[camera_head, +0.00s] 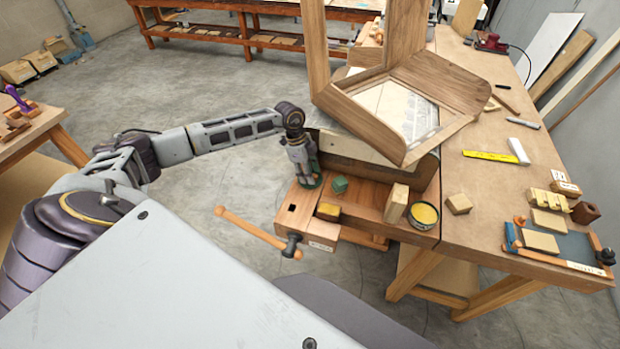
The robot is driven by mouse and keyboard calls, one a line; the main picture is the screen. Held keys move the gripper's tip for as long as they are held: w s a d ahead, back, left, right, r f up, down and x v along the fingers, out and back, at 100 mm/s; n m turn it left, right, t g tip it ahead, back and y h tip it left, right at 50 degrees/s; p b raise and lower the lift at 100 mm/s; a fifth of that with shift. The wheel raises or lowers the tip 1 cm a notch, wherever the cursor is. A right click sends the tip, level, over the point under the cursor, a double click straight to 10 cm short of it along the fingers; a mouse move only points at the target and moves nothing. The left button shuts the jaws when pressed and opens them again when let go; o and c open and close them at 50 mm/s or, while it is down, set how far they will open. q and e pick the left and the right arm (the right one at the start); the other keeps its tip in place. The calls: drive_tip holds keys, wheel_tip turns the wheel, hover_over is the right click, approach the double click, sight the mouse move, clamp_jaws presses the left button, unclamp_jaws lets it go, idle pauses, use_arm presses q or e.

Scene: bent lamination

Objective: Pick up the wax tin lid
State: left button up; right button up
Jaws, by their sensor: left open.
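A round tin (424,214) with a yellow top face sits near the front edge of the workbench, right of an upright wooden block. I cannot tell whether that yellow face is wax or a lid. My left gripper (309,182) is open and points down over the front left part of the bench. A small dark green piece (340,184) lies just right of it, and some green also shows at its fingertips. I cannot tell whether either green part is the lid. The fingertips partly hide what is beneath them. My right gripper is out of view.
A bent wooden frame (408,107) stands on the bench (480,225) behind the gripper. A blue tray (569,243) lies at right. The bench's middle right is fairly clear.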

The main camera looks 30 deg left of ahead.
use_arm(q)
clamp_jaws()
idle(0.3)
drive_tip(key=shift+r, duration=0.15)
wheel_tip(320, 180, up, 28)
drive_tip(key=b, duration=0.3)
idle(0.6)
drive_tip(key=shift+f, duration=0.2)
idle(0.4)
